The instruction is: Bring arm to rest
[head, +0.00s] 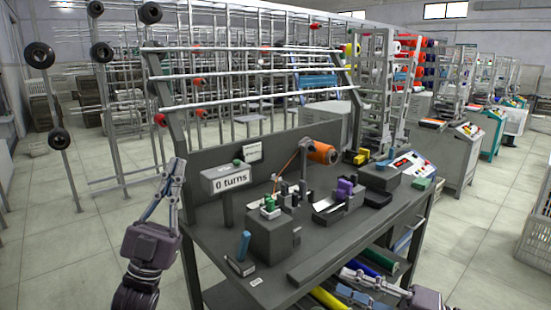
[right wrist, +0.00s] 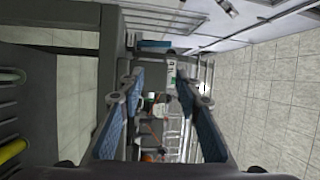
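My left gripper (head: 177,165) points upward in front of the table's left end in the head view, clear of the tabletop. I cannot tell how far its fingers are apart. My right gripper (head: 345,283) is low at the table's front right edge, pointing left. In the right wrist view its two blue-padded fingers (right wrist: 162,115) stand well apart with nothing gripped between them. The grey winding table (head: 340,248) carries a winding unit (head: 272,238), an orange thread spool (head: 322,152) and a sign (head: 229,179) reading "0 turns".
A blue cylinder (head: 244,246) stands at the table's front left. A control box (head: 412,165) is at its right end. Yellow (head: 330,299) and green (head: 380,261) rolls lie below the tabletop. A white crate (head: 537,225) stands far right.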

